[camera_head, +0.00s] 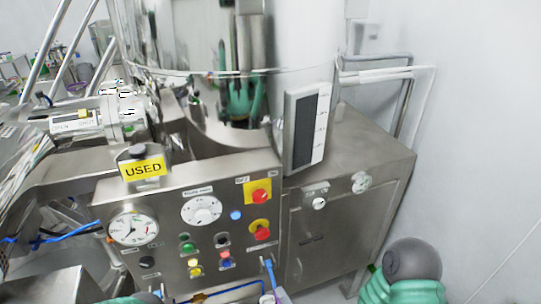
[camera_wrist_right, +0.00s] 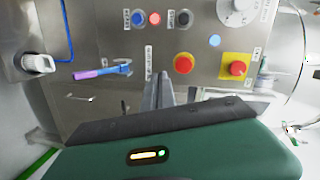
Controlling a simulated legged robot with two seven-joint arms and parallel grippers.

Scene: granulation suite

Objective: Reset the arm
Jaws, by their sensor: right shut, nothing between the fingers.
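My right gripper (camera_wrist_right: 168,92) shows in the right wrist view as narrow grey fingers, shut and empty, in front of the steel control panel (camera_wrist_right: 110,105). They seem apart from it. In the head view, a teal and grey part of my right arm (camera_head: 404,284) is at the bottom right, beside the cabinet. I cannot make out the fingertips there. A small teal piece, perhaps of my left arm, shows at the bottom edge, left of centre. My left gripper is not in view.
The control panel (camera_head: 180,215) carries a gauge (camera_head: 133,229), a dial (camera_head: 202,211) and red knobs on yellow plates (camera_head: 261,196). A blue and purple handle (camera_wrist_right: 103,71) sticks out near the fingers. A steel cabinet (camera_head: 345,230) is at right, with clear floor beyond.

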